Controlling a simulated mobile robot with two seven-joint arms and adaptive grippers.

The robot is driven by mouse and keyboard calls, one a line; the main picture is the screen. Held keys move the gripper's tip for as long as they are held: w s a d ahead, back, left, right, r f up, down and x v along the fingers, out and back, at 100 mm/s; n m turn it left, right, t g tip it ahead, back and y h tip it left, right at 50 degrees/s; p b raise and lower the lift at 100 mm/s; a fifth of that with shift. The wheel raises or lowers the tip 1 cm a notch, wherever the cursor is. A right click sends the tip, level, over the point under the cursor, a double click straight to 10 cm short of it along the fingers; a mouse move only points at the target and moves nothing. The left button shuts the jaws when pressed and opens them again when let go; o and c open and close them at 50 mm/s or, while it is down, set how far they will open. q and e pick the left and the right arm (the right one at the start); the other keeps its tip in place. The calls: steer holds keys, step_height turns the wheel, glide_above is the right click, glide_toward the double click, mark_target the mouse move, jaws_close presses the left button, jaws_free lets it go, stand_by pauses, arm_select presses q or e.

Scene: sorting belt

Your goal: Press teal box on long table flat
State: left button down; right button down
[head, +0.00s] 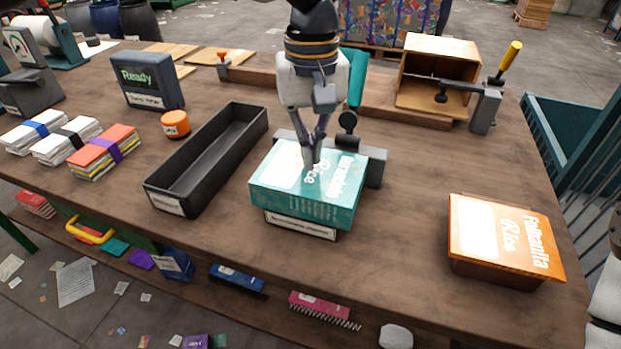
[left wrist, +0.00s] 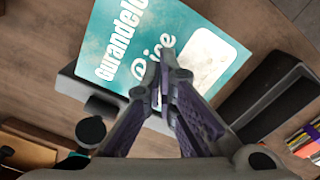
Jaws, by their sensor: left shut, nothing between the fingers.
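The teal box (head: 290,207) lies on the long table (head: 390,235), label side up, near the table's middle front. It rests on or in a low grey fixture with a front label (head: 300,227). My left gripper (head: 310,164) points down with closed fingers at the top of the teal box, near the word "Rice". In the left wrist view the shut fingertips (left wrist: 160,80) lie over the teal box (left wrist: 125,25), and nothing is between them. Whether the tips touch the top I cannot tell. My right gripper is not clearly in view.
A long black tray (head: 165,195) stands left of the teal box. An orange box (head: 475,240) lies at the right front. A clamp with a yellow handle (head: 485,108) and an open wooden crate (head: 440,60) stand behind. Banded stacks (head: 105,150) lie at left.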

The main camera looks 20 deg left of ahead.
mark_target(311, 178)
arm_select(q)
steer(key=shift+f, duration=1.1)
arm_select(e)
steer(key=shift+s+f, duration=0.1)
steer(key=shift+s, duration=0.05)
arm_select(q)
steer(key=shift+f, duration=0.45)
arm_select(e)
steer(key=shift+f, duration=0.1)
arm_select(q)
steer(key=shift+f, duration=0.6)
arm_select(e)
steer(key=shift+s, duration=0.1)
